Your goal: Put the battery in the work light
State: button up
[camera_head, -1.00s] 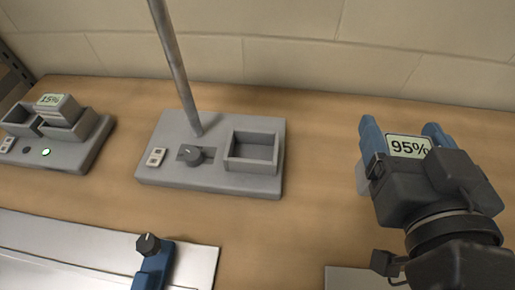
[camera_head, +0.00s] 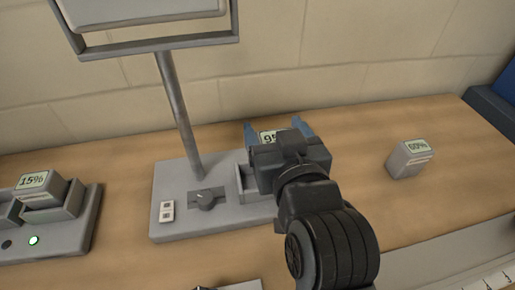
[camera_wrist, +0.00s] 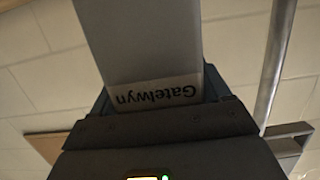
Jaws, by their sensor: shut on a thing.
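My gripper (camera_head: 277,134) has blue fingers and is shut on a grey battery whose screen reads 95% (camera_head: 268,138). The wrist view shows this battery (camera_wrist: 145,45) between the jaws, with the label "Gatelwyn". The work light stands on a grey base (camera_head: 180,220) with a switch, a knob and a pole (camera_head: 178,110) up to a lamp head (camera_head: 145,12). The open-topped socket (camera_head: 243,186) on the base's right side is partly hidden behind my gripper. The battery is at or above the socket in the picture; its lower end and the gap are hidden.
A battery reading 60% (camera_head: 410,158) stands on the bench to the right. At the left, a charger (camera_head: 75,225) with a green light holds a battery reading 15% (camera_head: 38,186). A blue object (camera_head: 492,112) is at the far right. Bench between the work light and the 60% battery is clear.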

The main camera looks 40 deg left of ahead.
jog(key=a, duration=0.1)
jog(key=s+a+f, duration=0.1)
jog(key=shift+a+f, duration=0.25)
jog(key=shift+a, duration=0.05)
jog(key=shift+f+p, duration=0.35)
jog(key=shift+f, duration=1.7)
jog(key=shift+f, duration=0.15)
jog(key=o, duration=1.4)
jog(key=shift+c, duration=0.2)
jog(key=shift+r, duration=0.25)
jog(key=b+v, duration=0.1)
jog(key=v, duration=1.1)
jog(key=shift+f, duration=0.2)
